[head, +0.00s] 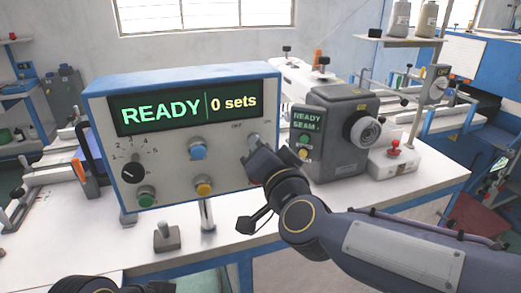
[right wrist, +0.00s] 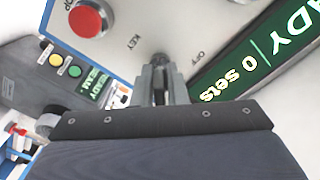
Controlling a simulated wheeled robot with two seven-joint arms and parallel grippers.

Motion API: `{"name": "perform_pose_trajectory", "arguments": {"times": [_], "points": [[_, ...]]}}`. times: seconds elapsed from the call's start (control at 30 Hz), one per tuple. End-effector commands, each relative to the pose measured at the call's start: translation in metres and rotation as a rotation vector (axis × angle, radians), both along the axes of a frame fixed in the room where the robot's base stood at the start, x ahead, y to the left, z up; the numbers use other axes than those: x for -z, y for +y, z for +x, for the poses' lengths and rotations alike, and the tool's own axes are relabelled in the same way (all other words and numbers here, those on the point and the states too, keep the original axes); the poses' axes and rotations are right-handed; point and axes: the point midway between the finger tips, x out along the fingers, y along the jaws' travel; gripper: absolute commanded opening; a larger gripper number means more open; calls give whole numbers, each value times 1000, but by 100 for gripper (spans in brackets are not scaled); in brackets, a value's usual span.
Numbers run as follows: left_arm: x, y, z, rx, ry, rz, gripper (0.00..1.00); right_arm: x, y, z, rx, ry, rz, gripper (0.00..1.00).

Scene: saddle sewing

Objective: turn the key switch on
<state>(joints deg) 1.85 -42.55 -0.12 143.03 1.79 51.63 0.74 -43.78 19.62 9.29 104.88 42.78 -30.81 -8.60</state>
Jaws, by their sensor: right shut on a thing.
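The control box (head: 183,130) has a blue top and a light front panel, and its display (head: 185,110) reads "READY | 0 sets". My right gripper (head: 256,150) is at the right side of this panel, below the "OFF" mark. In the right wrist view my right gripper (right wrist: 160,75) is shut on the key switch (right wrist: 160,59), between the "KEY" and "OFF" labels. The fingers cover most of the switch, so its exact angle is hard to tell. Dark parts of my left arm show at the bottom left edge of the head view, with the gripper's fingers out of sight.
The panel also has a black dial (head: 133,172), a blue button (head: 198,149), a yellow button (head: 204,187) and a green button (head: 146,196). A red button (right wrist: 88,19) shows in the wrist view. A grey machine (head: 335,130) stands close right. A small toggle (head: 166,237) stands in front.

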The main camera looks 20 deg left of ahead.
Motion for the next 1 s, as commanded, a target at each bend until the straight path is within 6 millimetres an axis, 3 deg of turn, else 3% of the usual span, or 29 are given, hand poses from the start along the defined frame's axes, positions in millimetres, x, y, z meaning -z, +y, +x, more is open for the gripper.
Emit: {"name": "perform_pose_trajectory", "arguments": {"times": [0.23, 0.27, 0.37, 0.7, 1.0], "points": [[0, 0, 0, 0, 0, 0, 36, 1, 0, 0, -1, 2, -2, 0], [0, 0, 0, 0, 0, 0, 36, 1, 0, 0, -1, 2, -2, 16], [0, 0, 0, 0, 0, 0, 36, 1, 0, 0, -1, 1, -2, 29], [0, 0, 0, 0, 0, 0, 36, 0, -2, -4, -1, -1, -1, 29], [0, 0, 0, 0, 0, 0, 36, 0, -29, -44, -2, -2, -1, 29]]}}
